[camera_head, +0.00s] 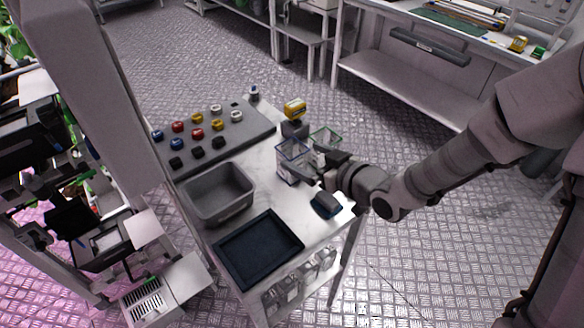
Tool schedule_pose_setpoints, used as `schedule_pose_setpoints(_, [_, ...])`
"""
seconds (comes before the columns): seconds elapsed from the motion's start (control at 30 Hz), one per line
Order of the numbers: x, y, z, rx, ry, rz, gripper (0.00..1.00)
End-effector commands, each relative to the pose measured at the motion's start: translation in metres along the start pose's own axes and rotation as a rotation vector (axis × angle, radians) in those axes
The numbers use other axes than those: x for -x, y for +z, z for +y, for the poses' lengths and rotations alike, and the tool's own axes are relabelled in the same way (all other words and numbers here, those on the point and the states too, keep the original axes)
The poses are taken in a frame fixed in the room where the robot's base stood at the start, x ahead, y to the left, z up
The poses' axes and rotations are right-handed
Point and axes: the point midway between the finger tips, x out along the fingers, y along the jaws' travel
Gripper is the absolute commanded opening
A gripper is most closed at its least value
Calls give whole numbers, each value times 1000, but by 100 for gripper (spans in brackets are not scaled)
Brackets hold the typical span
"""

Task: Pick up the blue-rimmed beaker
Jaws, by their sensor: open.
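The blue-rimmed beaker (288,160) is a clear, square-looking container standing on the white table towards its right side. A second clear container with a green rim (326,137) stands just behind and to the right of it. My gripper (308,176) reaches in from the right, low over the table. Its fingers are open and beside the blue-rimmed beaker, overlapping its right side in this view. I cannot tell whether they touch it or stand around it.
A grey bin (217,210) and a dark tray (232,262) are on the left and front of the table. A grey board (180,160) with several coloured knobs lies at the back left. A yellow-topped device (295,108) stands behind the beakers. A dark blue object (326,206) lies near the right edge.

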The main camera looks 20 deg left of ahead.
Motion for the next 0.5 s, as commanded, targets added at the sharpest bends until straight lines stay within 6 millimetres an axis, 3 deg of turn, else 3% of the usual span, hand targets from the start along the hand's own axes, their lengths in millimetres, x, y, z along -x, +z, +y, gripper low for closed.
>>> schedule_pose_setpoints(0.3, [-40,2,-2,0,-1,2,100])
schedule_pose_setpoints(0.5, [-54,1,-1,-1,0,0,100])
